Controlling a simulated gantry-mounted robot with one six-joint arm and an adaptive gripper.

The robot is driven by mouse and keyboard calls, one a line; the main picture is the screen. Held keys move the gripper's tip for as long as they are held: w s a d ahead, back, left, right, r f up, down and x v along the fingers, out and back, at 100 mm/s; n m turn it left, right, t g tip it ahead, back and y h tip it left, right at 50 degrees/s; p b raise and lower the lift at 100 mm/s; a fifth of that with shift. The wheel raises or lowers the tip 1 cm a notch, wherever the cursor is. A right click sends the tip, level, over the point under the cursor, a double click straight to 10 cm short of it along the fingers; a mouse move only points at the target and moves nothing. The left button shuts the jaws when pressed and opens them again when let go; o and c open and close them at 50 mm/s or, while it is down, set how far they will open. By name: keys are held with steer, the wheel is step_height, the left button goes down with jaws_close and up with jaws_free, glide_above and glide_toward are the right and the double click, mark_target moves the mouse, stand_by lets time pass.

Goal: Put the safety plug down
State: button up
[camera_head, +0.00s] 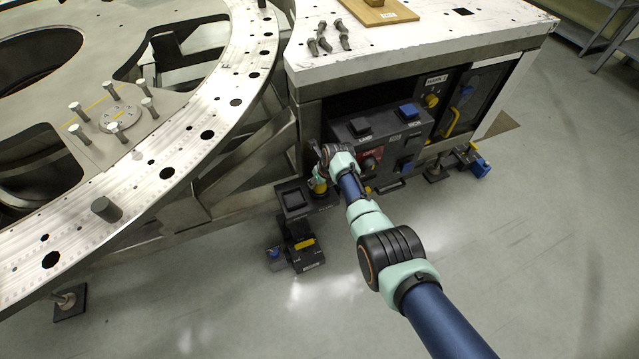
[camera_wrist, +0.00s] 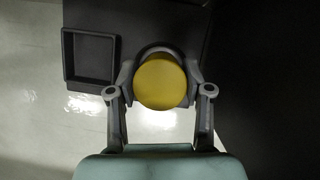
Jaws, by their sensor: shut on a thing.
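My gripper (camera_wrist: 160,90) is shut on the yellow safety plug (camera_wrist: 160,82), with a finger on each side of its round yellow top. A dark curved rim shows just beyond the plug. I cannot tell whether the plug touches what is below it. In the head view, my gripper (camera_head: 318,174) is low in front of the bench, and a bit of the yellow plug (camera_head: 320,187) shows beneath it. A dark square tray (camera_head: 294,186) with a raised rim is just left of the plug; the tray also shows upper left in the wrist view (camera_wrist: 68,58).
A dark control panel (camera_head: 395,140) with a blue button, a red part and a yellow handle (camera_head: 450,122) is right of my gripper. The white benchtop (camera_head: 440,38) overhangs it. The large turret plate (camera_head: 190,120) is at left. Open floor lies in front.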

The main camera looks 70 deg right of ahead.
steer(key=shift+w+d, duration=0.1)
steer(key=o, duration=1)
steer(key=p+v, duration=0.9)
steer(key=v, duration=0.3)
steer(key=shift+r, duration=0.15)
